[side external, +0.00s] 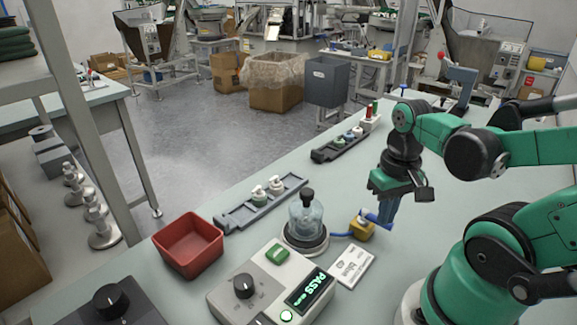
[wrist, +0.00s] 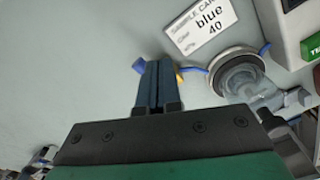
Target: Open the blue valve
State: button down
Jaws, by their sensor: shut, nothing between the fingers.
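The blue valve has a yellow body (side external: 360,229) and a blue lever handle (side external: 376,220), and sits on the table right of the glass jar. My gripper (side external: 386,222) points down at the handle's right end, its fingers together and empty. In the wrist view the shut fingers (wrist: 158,68) cover most of the valve. The blue handle tip (wrist: 139,66) shows left of them and a bit of the yellow body (wrist: 179,77) right of them. I cannot tell whether the fingers touch the handle.
A blue tube runs from the valve to the jar (side external: 307,222) on its round base. A card reading "blue 40" (side external: 355,266) lies in front of the valve. The tester (side external: 265,292) shows PASS. A red bin (side external: 188,245) and part racks stand left and behind.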

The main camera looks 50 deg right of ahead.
aim_at(391, 226)
jog(key=shift+f, duration=2.2)
jog(key=shift+s+d, duration=0.25)
jog(key=shift+d, duration=0.35)
jog(key=shift+s+d, duration=0.1)
jog(key=shift+d, duration=0.85)
